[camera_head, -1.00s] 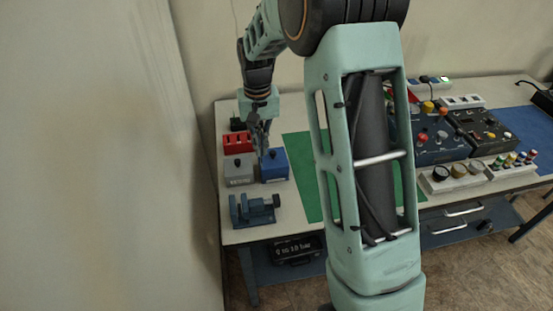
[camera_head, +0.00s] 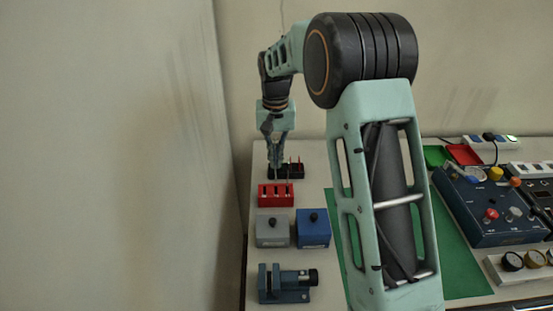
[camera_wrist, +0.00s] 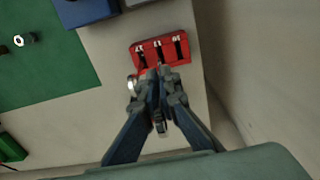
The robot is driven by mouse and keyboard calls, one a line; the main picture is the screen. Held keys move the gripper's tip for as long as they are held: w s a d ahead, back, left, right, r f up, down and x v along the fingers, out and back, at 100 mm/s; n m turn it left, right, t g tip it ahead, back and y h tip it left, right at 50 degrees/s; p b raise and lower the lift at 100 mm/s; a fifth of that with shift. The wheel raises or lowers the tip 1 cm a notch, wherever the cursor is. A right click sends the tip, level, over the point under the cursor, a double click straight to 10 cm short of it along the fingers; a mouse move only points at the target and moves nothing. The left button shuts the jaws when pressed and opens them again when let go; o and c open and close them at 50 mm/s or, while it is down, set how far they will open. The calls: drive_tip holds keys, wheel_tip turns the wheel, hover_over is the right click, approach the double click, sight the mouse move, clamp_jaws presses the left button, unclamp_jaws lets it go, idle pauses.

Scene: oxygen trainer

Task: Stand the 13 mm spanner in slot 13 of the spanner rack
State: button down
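The spanner rack (camera_head: 276,195) is a red block with several dark slots, standing near the table's left edge. It also shows in the wrist view (camera_wrist: 143,57), with small white labels too blurred to read surely; its slots look empty. My gripper (camera_head: 275,163) points down beyond the rack's far side. In the wrist view my gripper (camera_wrist: 159,84) has its fingers drawn together. A metal ring end (camera_wrist: 132,86), apparently of the spanner, sticks out beside the left finger. More metal shows between the fingers. The rest of the spanner is hidden, and its size cannot be read.
A black holder (camera_head: 296,172) with thin upright pieces stands close beside my gripper. A grey box (camera_head: 272,232), a blue box (camera_head: 313,231) and a vise (camera_head: 285,285) stand nearer. A wall is close at left. The green mat (camera_head: 455,259) lies to the right.

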drive_tip(key=shift+f+b, duration=1.2)
drive_tip(key=shift+f, duration=0.95)
drive_tip(key=shift+f, duration=0.15)
idle(0.4)
drive_tip(key=shift+f+b, duration=1.35)
drive_tip(key=shift+f, duration=1.05)
drive_tip(key=c, duration=2.1)
unclamp_jaws()
drive_tip(key=shift+r, duration=0.1)
